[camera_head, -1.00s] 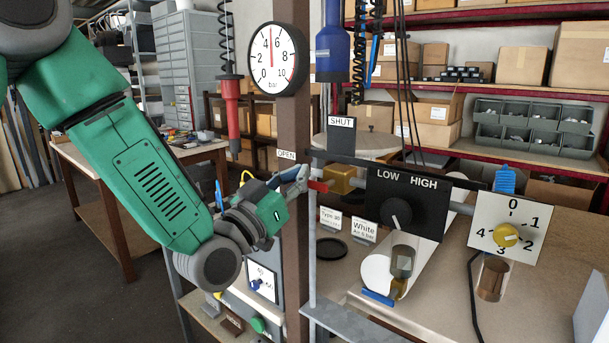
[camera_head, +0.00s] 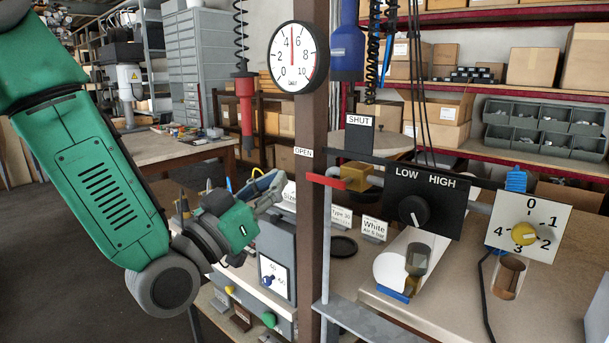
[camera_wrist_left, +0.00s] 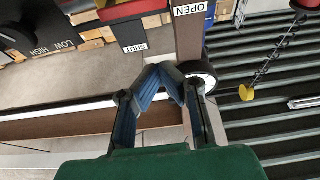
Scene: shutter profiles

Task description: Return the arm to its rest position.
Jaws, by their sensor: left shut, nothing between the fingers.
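My left arm (camera_head: 105,180) is green and comes in from the left. My left gripper (camera_head: 279,182) is shut and empty, left of the brown post. In the left wrist view the blue-lined fingers of my left gripper (camera_wrist_left: 163,72) meet at their tips with nothing between them. The red valve handle (camera_head: 325,181) on the brass valve (camera_head: 355,177) lies across the front of the post, below the OPEN label (camera_head: 303,152). The gripper is apart from the handle, to its left. My right gripper is in neither view.
The brown post (camera_head: 311,250) carries a round gauge (camera_head: 298,58). Right of it are the LOW/HIGH panel (camera_head: 440,195) and the dial plate (camera_head: 525,228). A control box (camera_head: 275,250) stands below the gripper. A red tool (camera_head: 245,105) hangs above. Open floor lies at the lower left.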

